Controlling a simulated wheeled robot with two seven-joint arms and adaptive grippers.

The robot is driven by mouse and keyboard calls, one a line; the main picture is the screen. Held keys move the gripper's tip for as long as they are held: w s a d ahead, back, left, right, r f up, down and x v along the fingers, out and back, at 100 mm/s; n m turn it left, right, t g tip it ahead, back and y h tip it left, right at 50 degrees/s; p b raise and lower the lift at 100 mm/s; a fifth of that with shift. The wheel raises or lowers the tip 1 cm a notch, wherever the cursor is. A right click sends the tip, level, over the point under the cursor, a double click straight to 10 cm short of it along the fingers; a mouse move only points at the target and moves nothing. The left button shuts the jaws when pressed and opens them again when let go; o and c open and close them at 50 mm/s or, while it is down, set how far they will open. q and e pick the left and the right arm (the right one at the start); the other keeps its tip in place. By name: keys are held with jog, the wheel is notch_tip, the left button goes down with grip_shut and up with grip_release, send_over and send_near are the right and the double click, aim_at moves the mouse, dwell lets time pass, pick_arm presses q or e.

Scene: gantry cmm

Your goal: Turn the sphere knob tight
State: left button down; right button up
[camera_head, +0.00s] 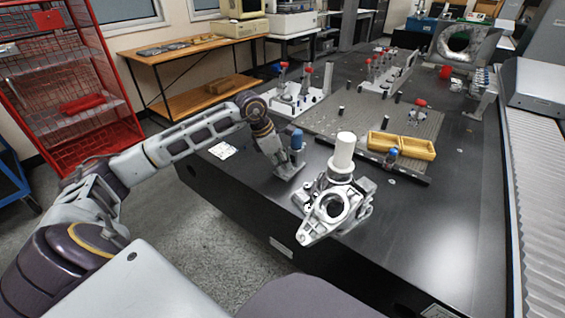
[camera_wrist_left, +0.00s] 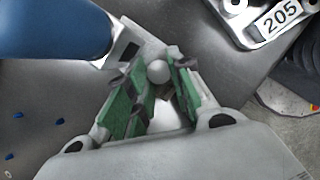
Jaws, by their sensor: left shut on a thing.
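The sphere knob (camera_wrist_left: 158,72) is a small pale ball seen between the fingertips of my left gripper (camera_wrist_left: 160,80) in the left wrist view. The green-padded fingers are closed in on it from both sides. In the head view my left gripper (camera_head: 283,165) reaches down at the near left corner of the black table, beside a blue-topped post (camera_head: 297,139). The knob cannot be made out there. A large blue cylinder (camera_wrist_left: 50,30) is close to the fingers in the left wrist view. My right gripper is not in view.
A grey metal casting (camera_head: 318,222) with a white cylinder (camera_head: 343,151) behind its ring stands just right of my left gripper. A label plate reading 205 (camera_wrist_left: 279,17) lies nearby. A yellow tray (camera_head: 401,146) sits farther back on the black table (camera_head: 420,230), whose front right is clear.

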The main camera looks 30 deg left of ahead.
pick_arm(q)
jog(key=shift+w+r+m+g+p, duration=0.1)
jog(key=shift+m+g+p, duration=0.25)
jog(key=shift+m, duration=0.75)
jog(key=shift+a+m+h, duration=0.1)
jog(key=shift+m+h, duration=0.2)
jog(key=shift+m, duration=0.2)
jog(key=shift+w+m+g+p, duration=0.1)
jog(key=shift+m+g+p, duration=0.25)
jog(key=shift+m, duration=0.65)
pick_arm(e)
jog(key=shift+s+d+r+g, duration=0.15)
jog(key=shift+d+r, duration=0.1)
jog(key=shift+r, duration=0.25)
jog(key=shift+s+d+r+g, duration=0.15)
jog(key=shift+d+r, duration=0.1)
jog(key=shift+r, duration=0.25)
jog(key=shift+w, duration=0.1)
pick_arm(q)
jog(key=c, duration=1.3)
grip_release()
jog(key=shift+o, duration=0.2)
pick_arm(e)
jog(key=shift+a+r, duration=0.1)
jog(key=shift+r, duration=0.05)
